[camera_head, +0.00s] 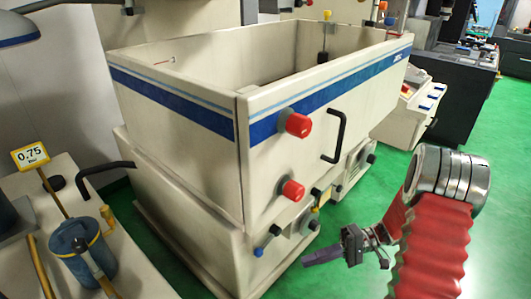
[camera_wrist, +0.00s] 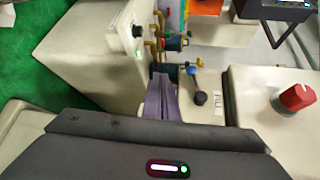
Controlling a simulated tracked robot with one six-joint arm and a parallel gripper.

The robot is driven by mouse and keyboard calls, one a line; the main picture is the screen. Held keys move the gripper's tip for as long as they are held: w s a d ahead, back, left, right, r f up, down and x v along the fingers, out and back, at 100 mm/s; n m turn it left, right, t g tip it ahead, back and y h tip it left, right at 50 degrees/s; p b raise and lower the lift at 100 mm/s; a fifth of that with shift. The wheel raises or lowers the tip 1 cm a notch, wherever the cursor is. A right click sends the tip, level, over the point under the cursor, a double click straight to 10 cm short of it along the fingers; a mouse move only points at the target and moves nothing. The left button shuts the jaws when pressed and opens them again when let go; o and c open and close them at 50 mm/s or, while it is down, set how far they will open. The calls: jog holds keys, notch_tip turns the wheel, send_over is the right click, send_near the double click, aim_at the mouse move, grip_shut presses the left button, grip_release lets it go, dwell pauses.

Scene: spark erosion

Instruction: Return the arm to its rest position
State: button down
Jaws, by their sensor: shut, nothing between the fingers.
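My gripper (camera_head: 322,256) is at the lower middle of the head view, at the end of my red-sleeved arm. Its dark fingers point left, toward the lower front of the cream machine (camera_head: 190,140), with green floor seen around them. In the wrist view my gripper (camera_wrist: 161,97) shows as purple-grey fingers closed together, with nothing between them. The fingers seem apart from the machine, though the exact gap cannot be told.
The machine's front has red knobs (camera_head: 298,125), a black handle (camera_head: 335,138) and small valves. Green floor (camera_head: 490,180) is open at right.

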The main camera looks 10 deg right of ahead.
jog(key=s+d+f+m+g+h, duration=0.15)
jog(key=s+m+h, duration=0.25)
jog(key=s+h, duration=0.4)
jog(key=s+a+r+n+t+h, duration=0.2)
jog(key=a+r+t+h, duration=0.1)
jog(key=r, duration=0.8)
jog(key=s+a+r+n+t+h, duration=0.2)
jog(key=a+r+t+h, duration=0.2)
jog(key=r, duration=0.7)
jog(key=shift+s+a+n+t+h, duration=0.3)
jog(key=shift+s+n+t+h, duration=0.15)
jog(key=shift+t, duration=0.2)
jog(key=shift+d, duration=0.1)
